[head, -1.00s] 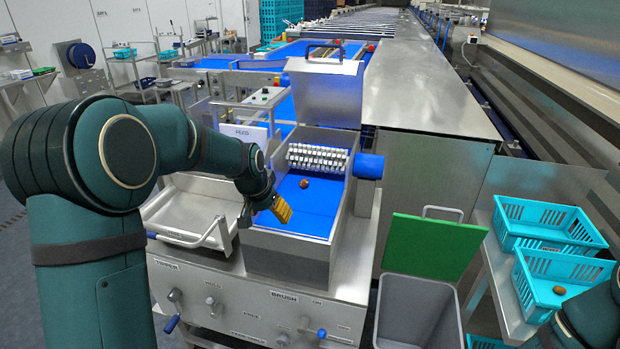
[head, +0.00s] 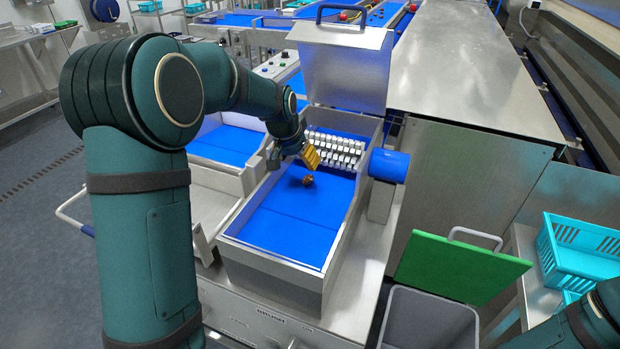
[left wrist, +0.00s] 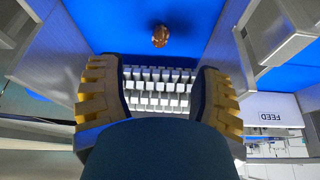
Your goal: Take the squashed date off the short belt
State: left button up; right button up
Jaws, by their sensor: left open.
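The brown date (head: 308,181) lies on the blue short belt (head: 285,222), in front of the white brush roller. In the left wrist view the date (left wrist: 160,36) sits beyond the fingertips, roughly midway between them, with a wrinkled, shiny surface. My left gripper (head: 300,160) hangs over the belt just behind and left of the date, apart from it. Its yellow ridged fingers are open and empty in the left wrist view (left wrist: 158,95). My right arm shows only in part at the lower right corner; its gripper is out of the frame.
The white brush roller (head: 335,149) lies across the belt's far end, below a raised metal cover (head: 340,65). Metal side walls flank the belt. A grey bin (head: 430,318) with a green lid (head: 462,268) stands right, near teal crates (head: 580,250).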

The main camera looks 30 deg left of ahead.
aim_at(306, 178)
pick_arm(q)
jog(key=x, duration=0.6)
jog(key=shift+b, duration=0.4)
jog(key=shift+b+x, duration=0.5)
jog(key=shift+x, duration=2.15)
jog(key=shift+a, duration=0.15)
jog(key=c, duration=0.9)
